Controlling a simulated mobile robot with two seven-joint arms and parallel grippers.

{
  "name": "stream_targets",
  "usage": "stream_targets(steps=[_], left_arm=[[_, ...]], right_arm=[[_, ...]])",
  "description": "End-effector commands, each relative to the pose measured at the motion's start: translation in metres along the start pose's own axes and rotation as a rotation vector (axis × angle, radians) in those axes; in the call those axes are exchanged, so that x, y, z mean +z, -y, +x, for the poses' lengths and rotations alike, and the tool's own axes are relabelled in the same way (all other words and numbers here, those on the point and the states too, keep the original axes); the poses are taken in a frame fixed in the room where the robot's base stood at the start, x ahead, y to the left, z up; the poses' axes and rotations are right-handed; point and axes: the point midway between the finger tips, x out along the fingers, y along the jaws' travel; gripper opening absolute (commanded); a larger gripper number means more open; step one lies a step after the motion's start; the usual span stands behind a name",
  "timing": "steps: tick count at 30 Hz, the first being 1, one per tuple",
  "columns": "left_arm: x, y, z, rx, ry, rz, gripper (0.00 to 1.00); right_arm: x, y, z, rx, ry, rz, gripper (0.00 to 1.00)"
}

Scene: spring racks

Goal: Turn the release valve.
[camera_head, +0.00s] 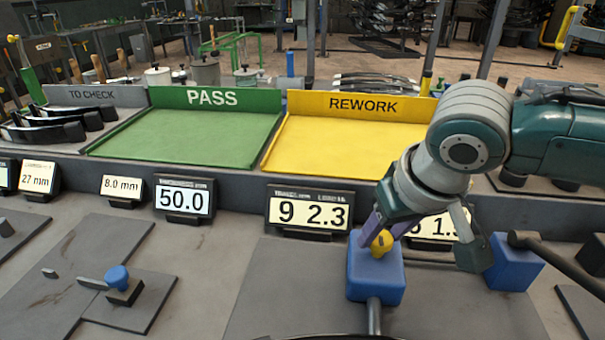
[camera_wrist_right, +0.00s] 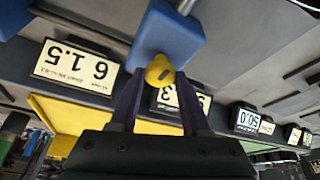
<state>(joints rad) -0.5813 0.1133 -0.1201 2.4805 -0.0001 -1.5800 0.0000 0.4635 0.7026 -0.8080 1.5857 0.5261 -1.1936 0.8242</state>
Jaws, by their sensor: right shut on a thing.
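The yellow valve knob (camera_head: 381,243) sits on a blue block (camera_head: 376,275) with a metal rod coming out of its front. In the right wrist view the knob (camera_wrist_right: 160,70) shows at the edge of the blue block (camera_wrist_right: 168,38). My right gripper (camera_head: 380,231) reaches down onto the knob from the upper right. Its two purple fingers (camera_wrist_right: 160,80) stand on either side of the knob and are shut on it. The fingers partly hide the knob in the head view. My left gripper is not in view.
Displays reading 9 2.3 (camera_head: 308,211) and 50.0 (camera_head: 184,200) stand behind the bench plates. Another blue block (camera_head: 512,266) is to the right. Green PASS (camera_head: 185,133) and yellow REWORK (camera_head: 325,146) trays lie behind. A blue knob (camera_head: 117,278) is at left.

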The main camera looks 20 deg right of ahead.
Motion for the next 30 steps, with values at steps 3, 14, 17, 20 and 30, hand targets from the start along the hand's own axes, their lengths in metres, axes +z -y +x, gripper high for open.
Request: stream_targets(steps=[3, 14, 17, 20, 30], left_arm=[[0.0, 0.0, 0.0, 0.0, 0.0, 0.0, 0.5], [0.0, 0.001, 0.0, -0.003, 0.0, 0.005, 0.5], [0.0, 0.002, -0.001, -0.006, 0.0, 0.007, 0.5], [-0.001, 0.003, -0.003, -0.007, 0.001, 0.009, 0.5], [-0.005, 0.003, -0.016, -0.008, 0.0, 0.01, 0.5]], right_arm=[[0.0, 0.0, 0.0, 0.001, 0.0, 0.0, 0.26], [0.0, 0.0, 0.0, 0.001, 0.0, 0.0, 0.0], [0.0, -0.001, 0.0, -0.001, 0.0, -0.005, 0.0], [0.0, -0.001, -0.001, -0.008, 0.0, -0.022, 0.0], [-0.001, -0.003, -0.002, -0.081, 0.002, -0.196, 0.0]])
